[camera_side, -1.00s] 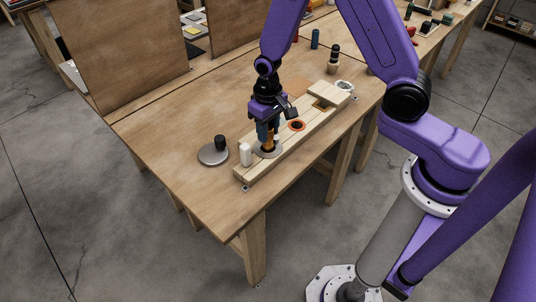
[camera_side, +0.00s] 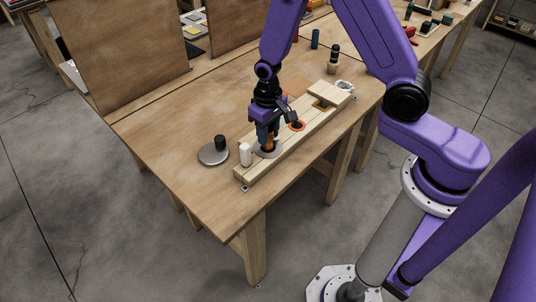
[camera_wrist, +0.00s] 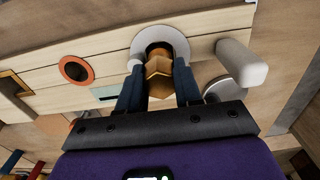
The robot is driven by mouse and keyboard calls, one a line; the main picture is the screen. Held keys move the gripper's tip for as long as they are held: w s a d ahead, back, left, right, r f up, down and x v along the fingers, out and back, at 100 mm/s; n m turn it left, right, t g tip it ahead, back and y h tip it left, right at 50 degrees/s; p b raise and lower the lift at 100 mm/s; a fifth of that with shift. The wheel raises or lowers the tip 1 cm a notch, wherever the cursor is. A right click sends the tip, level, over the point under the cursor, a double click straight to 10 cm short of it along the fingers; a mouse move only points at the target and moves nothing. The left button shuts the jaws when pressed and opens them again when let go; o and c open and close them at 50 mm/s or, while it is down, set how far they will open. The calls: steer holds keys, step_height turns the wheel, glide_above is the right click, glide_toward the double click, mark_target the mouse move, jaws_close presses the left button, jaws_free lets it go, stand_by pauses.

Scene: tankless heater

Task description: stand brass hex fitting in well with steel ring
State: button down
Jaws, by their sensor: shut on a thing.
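The brass hex fitting (camera_wrist: 158,75) is between the two fingers of my gripper (camera_wrist: 158,88), which is shut on it. In the wrist view the fitting's far end lies over the opening of the steel ring (camera_wrist: 175,38). The ring is set flat on the wooden block. In the side view my gripper (camera_side: 267,140) points down at the near-left end of the block, with the fitting (camera_side: 268,145) low between the fingers at the steel ring (camera_side: 275,152). The fitting looks about upright. The fingers hide part of it, and I cannot tell how deep its lower end sits in the well.
The long wooden block (camera_side: 300,135) also has an orange-ringed well (camera_side: 297,125) and a square-framed well (camera_side: 322,104). A white cylinder (camera_side: 245,154) stands close left of the steel ring. A grey disc with a black knob (camera_side: 213,153) lies on the table, left of the block.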

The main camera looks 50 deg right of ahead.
steer(key=shift+f, duration=0.7)
stand_by(0.6)
steer(key=c, duration=0.7)
jaws_free()
steer(key=shift+r, duration=0.15)
step_height(320, 180, up, 17)
steer(key=shift+r, duration=0.1)
steer(key=shift+s, duration=0.1)
